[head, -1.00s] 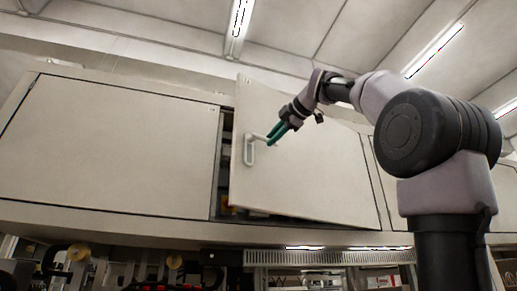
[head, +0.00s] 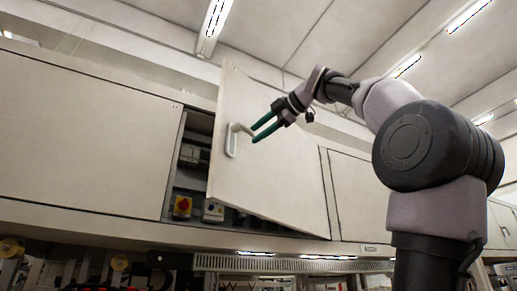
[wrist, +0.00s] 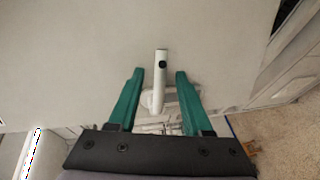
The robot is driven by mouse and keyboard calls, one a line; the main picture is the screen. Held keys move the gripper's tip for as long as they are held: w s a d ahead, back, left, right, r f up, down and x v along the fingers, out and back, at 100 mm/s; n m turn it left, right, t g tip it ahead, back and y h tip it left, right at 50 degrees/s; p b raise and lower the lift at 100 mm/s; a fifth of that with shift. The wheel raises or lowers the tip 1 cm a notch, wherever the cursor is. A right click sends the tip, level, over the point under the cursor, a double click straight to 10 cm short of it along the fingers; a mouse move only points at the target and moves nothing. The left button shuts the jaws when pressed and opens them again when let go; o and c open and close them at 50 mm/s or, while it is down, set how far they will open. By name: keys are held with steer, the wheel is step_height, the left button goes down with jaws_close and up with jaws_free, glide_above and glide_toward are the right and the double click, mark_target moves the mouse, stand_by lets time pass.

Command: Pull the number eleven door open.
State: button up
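The cabinet door (head: 268,165) is a pale panel hinged at its right side and stands partly open, its left edge swung out from the cabinet. No number can be read on it. Its white lever handle (head: 232,142) is near the left edge; it also shows in the wrist view (wrist: 160,82). My gripper (head: 253,135) has green fingers and is at the handle's lever. In the wrist view my gripper (wrist: 160,73) has its fingers apart, one on each side of the lever, with gaps visible between.
The opening shows a red-and-yellow switch (head: 182,206) and other electrical parts inside the cabinet. A closed panel (head: 85,125) is on the left and another closed door (head: 362,195) on the right. A vent strip (head: 290,264) runs below.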

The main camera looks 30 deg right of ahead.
steer(key=v, duration=1)
steer(key=shift+s, duration=0.4)
steer(key=shift+d, duration=0.1)
